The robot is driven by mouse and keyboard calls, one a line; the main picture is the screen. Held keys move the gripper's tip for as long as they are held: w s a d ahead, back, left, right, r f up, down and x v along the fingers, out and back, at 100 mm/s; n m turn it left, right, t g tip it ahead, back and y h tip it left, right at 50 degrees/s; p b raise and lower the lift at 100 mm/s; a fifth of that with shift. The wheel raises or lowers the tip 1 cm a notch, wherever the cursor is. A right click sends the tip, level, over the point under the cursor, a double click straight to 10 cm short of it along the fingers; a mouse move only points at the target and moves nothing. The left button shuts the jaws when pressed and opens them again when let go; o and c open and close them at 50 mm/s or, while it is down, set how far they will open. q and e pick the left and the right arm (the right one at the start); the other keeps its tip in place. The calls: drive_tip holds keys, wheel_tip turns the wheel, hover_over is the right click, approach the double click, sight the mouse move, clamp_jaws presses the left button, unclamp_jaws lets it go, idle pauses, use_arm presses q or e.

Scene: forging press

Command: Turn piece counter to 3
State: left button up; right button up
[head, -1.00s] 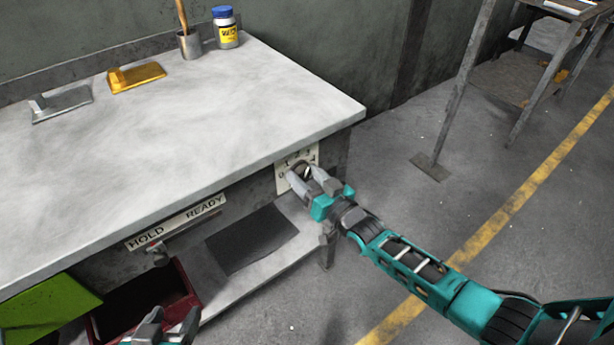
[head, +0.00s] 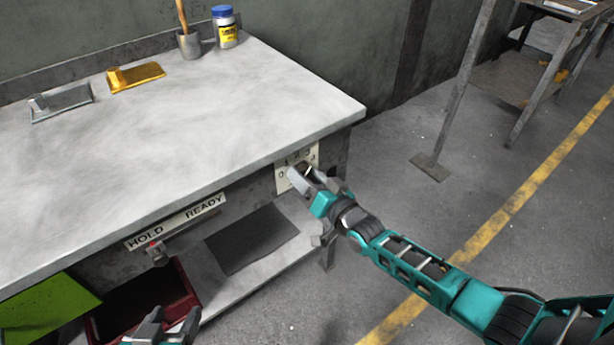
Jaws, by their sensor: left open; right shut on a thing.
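The piece counter (head: 284,183) is a pale square plate with printed digits on the front of the bench, near its right end. The digits 1, 2 and 3 show along its top and a 0 at its left. My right gripper (head: 304,175) is shut on the counter's knob, which is mostly hidden between the fingers, so I cannot tell which digit it points to. My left gripper (head: 172,322) is open and empty at the bottom edge of the view, near the red bin.
A HOLD/READY plate with a lever (head: 157,253) is on the bench front, left of the counter. Below are a red bin (head: 184,280), a green panel (head: 45,305) and a lower shelf (head: 245,278). The bench top (head: 200,120) is mostly clear.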

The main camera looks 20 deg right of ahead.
drive_tip(key=o, duration=0.8)
drive_tip(key=shift+o, duration=0.2)
drive_tip(key=shift+s, duration=0.1)
drive_tip(key=p+v, duration=0.2)
drive_tip(key=v, duration=1)
drive_tip(key=shift+s+d+p, duration=0.2)
drive_tip(key=shift+s+p, duration=0.1)
drive_tip(key=shift+s, duration=0.05)
